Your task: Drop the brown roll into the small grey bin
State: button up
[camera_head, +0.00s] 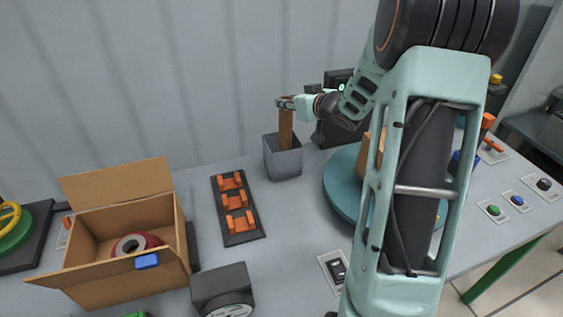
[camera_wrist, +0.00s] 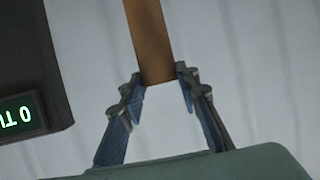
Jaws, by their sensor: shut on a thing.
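The brown roll (camera_head: 286,128) is a long upright stick in the head view. My gripper (camera_head: 284,103) is shut on it near its top end. The small grey bin (camera_head: 283,160) stands at the back of the table, and the roll's lower end is at or inside its opening; how deep it reaches is hidden by the bin's front wall. In the wrist view the brown roll (camera_wrist: 150,40) runs up from between the fingertips (camera_wrist: 161,80), which touch its two sides.
An orange rack on a black base (camera_head: 238,208) lies left of the bin. An open cardboard box (camera_head: 110,287) with a red tape roll stands at left. A teal turntable (camera_head: 340,190) with a box is at right, partly behind my arm. A dark display (camera_head: 338,132) stands behind.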

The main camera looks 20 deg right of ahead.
aim_at(289, 114)
jog(key=shift+f+b, duration=1.9)
jog(key=shift+f, duration=0.35)
jog(key=o, duration=1.4)
jog(key=shift+c, duration=0.2)
jog(key=shift+s+r, duration=0.1)
jog(key=v, duration=1.2)
jog(key=shift+a, duration=0.1)
